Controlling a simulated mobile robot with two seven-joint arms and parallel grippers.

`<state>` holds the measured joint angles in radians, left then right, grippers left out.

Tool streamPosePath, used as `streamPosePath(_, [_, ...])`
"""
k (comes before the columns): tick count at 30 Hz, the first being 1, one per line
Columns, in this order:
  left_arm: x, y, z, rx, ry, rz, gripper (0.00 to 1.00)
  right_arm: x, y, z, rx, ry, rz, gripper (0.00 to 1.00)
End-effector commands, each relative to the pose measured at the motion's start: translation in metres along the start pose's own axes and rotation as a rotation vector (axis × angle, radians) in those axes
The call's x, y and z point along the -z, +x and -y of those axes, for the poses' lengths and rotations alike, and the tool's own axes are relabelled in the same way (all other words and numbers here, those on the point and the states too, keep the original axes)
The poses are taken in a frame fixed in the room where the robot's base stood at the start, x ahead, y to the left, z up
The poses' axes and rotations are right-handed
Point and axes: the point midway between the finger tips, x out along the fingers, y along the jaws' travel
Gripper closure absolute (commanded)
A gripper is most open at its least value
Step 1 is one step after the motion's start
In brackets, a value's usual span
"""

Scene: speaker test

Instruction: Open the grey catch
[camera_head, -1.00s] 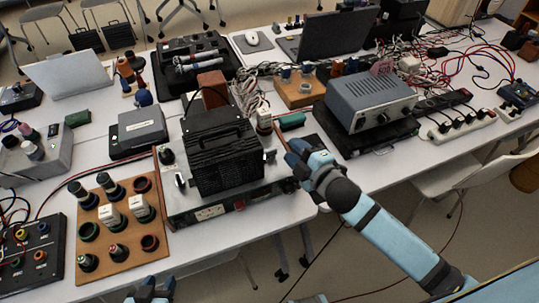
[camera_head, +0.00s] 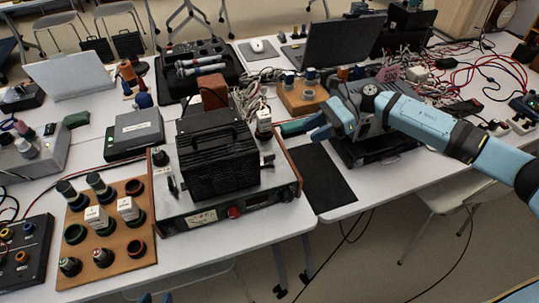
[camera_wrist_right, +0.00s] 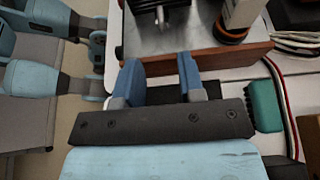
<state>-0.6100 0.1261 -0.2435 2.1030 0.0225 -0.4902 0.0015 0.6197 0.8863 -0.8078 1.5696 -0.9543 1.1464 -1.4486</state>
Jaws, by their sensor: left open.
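A silver unit with wooden side panels (camera_head: 282,172) carries a black ribbed block (camera_head: 218,160) with a handle. Small upright fittings stand on both sides of the block, one at the left (camera_head: 172,185) and one at the right (camera_head: 267,160); I cannot tell which is the grey catch. My right gripper (camera_head: 319,127) is open and empty, beyond the unit's right rear corner. In the right wrist view its two blue fingers (camera_wrist_right: 159,80) are apart, with the wooden panel (camera_wrist_right: 215,57) ahead of them. My left gripper (camera_head: 155,298) barely shows at the bottom edge, open.
A wooden board with knobs and rings (camera_head: 109,262) lies at the unit's left. A black mat (camera_head: 318,180) lies at its right. A green piece (camera_wrist_right: 264,105) and cables are close to my right gripper. A grey box (camera_head: 135,131) stands behind left.

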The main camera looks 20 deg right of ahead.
Motion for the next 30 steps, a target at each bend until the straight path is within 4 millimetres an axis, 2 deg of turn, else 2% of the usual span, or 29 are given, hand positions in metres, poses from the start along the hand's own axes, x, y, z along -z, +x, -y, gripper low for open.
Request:
streamPosePath(5, [0.002, -0.001, 0.0, 0.0, -0.001, 0.002, 0.57, -0.002, 0.029, -0.001, -0.003, 0.001, 0.004, 0.64])
streamPosePath(12, [0.002, -0.002, 0.0, 0.0, -0.003, 0.007, 0.57, -0.003, 0.081, 0.0, -0.001, 0.001, 0.006, 0.64])
streamPosePath(18, [0.0, -0.002, 0.0, 0.0, -0.005, 0.014, 0.57, -0.003, 0.115, 0.0, 0.0, 0.003, 0.007, 0.64])
streamPosePath(24, [-0.001, -0.002, 0.001, 0.001, -0.006, 0.017, 0.57, -0.002, 0.131, 0.0, 0.001, 0.004, 0.005, 0.64])
streamPosePath(30, [0.0, -0.002, 0.001, 0.001, -0.006, 0.015, 0.57, -0.002, 0.134, 0.0, 0.002, 0.004, 0.005, 0.64])
